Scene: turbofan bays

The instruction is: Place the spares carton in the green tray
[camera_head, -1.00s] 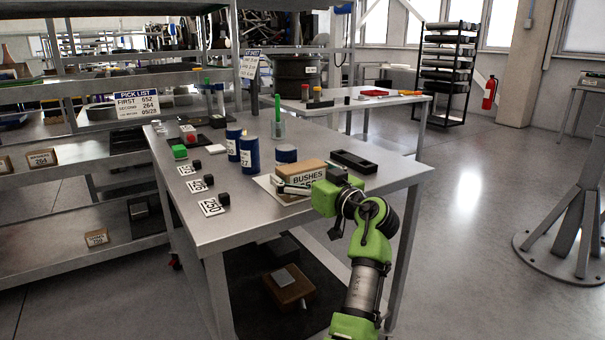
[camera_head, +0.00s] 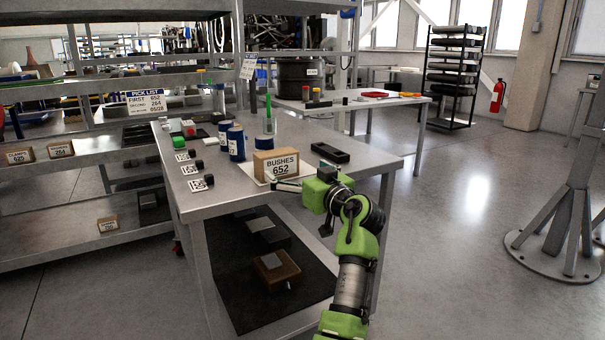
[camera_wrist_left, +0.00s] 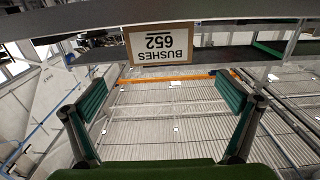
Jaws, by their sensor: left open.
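A brown carton labelled BUSHES 652 (camera_head: 276,165) stands upright on a pale mat on the near metal table. No label reading spares is legible. My left gripper (camera_head: 303,206) is open and empty, just in front of and to the right of this carton. In the left wrist view the open jaws (camera_wrist_left: 160,92) have teal pads, and the carton (camera_wrist_left: 159,44) appears upside down beyond them, apart from the pads. A green strip (camera_wrist_left: 268,49) lies behind it, but I cannot tell whether it is a tray. My right gripper is not in view.
Blue cans (camera_head: 236,143) and a black tray (camera_head: 330,153) stand near the carton on the table (camera_head: 225,200). Cartons labelled CLAMPS (camera_head: 20,156) and 264 (camera_head: 61,149) sit on the left shelf. The floor (camera_head: 465,230) at right is open.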

